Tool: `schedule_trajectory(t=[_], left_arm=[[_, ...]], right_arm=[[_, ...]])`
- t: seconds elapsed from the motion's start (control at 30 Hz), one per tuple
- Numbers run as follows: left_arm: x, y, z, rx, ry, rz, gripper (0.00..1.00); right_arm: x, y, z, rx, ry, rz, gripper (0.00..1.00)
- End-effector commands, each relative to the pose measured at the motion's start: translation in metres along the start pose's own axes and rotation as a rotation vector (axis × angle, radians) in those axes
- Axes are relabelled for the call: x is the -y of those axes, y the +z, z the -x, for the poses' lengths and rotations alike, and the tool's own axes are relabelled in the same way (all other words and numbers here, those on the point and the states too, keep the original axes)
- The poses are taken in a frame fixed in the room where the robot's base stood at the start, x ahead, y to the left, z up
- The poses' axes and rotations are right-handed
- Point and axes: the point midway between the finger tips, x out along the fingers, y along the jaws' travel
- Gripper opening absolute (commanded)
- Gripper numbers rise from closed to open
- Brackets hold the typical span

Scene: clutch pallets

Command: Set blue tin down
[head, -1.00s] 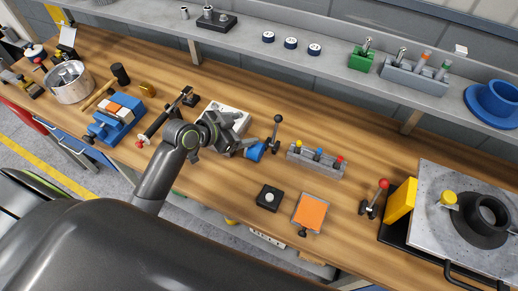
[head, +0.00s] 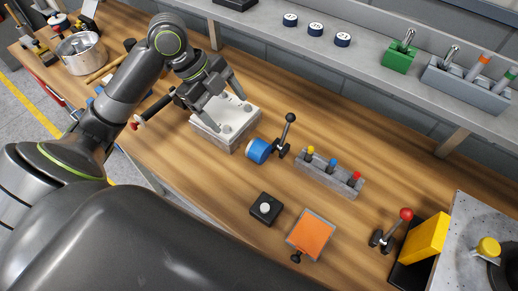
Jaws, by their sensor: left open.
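The blue tin (head: 257,151) is on the wooden bench, between a white block (head: 243,117) and a black-knobbed lever clamp (head: 285,137). It is blue with a paler band, and I cannot tell whether it stands upright or tilts. My left gripper (head: 226,107) is open and empty above the white block, up and left of the tin and apart from it. Its fingers hide part of the block. My right gripper is not in view.
A black button box (head: 266,208), an orange pad (head: 311,235) and a red-knobbed lever (head: 391,231) are nearer. A grey shelf (head: 265,25) runs behind. Bare bench lies below the tin.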

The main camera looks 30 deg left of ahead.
Motion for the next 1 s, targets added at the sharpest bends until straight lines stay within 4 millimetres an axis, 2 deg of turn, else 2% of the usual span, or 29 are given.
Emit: schedule_trajectory(t=[0.5,0.63,0.87,1.0], left_arm=[[-0.001,-0.001,-0.074,-0.005,0.001,0.006,0.78],[-0.001,-0.001,-0.087,-0.002,0.0,0.004,0.78],[-0.002,-0.001,-0.097,-0.003,0.0,0.004,0.78],[-0.006,-0.004,-0.113,-0.005,0.001,0.007,0.78]], right_arm=[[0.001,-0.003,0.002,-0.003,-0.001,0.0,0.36],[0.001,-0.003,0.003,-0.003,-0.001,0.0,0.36],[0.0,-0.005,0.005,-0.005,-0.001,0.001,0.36],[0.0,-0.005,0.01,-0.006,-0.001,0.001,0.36]])
